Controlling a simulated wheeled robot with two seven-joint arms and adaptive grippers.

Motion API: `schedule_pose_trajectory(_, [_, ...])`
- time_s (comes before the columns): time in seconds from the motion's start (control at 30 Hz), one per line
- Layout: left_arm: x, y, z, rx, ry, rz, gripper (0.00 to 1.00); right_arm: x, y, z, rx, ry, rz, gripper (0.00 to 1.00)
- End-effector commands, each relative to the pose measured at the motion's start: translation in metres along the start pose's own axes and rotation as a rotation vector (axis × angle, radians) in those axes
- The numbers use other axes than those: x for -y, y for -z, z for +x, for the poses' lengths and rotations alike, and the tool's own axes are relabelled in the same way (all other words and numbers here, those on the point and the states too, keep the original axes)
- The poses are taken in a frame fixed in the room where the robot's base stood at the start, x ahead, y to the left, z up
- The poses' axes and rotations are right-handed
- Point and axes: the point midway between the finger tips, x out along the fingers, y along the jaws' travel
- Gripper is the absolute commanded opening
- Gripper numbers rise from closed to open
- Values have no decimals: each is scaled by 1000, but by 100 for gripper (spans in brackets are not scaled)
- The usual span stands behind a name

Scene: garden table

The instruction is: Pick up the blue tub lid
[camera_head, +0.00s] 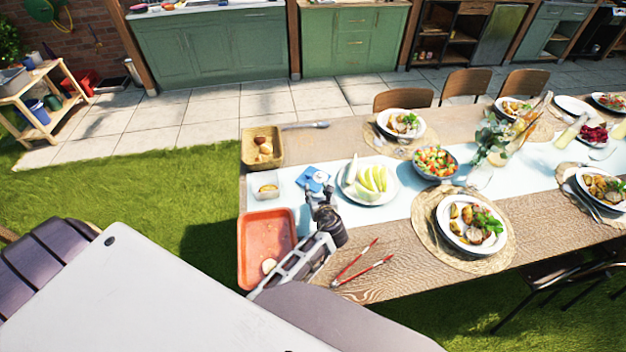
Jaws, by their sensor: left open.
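The blue tub lid (313,178) lies on the pale table runner, between a small clear tub (265,185) and a white plate of melon slices (368,181). My left gripper (321,194) is open and empty. Its fingertips are just in front of the lid, close to its lower edge; I cannot tell whether they touch it. The small tub holds a bit of food and stands left of the lid. My right gripper does not show.
An orange-red tray (266,226) lies left of my arm, and red tongs (361,262) lie to its right. A wooden basket (262,163) stands behind the tub. A salad bowl (436,164) and set plates fill the table further right.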

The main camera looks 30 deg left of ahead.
Motion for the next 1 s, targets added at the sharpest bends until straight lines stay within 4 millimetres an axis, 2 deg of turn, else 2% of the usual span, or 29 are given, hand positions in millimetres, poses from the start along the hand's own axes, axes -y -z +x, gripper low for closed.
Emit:
schedule_pose_trajectory(0.6, [0,0,67,0,0,0,43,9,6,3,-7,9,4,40])
schedule_pose_trajectory(1.0, [-1,0,74,-1,-1,0,43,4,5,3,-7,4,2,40])
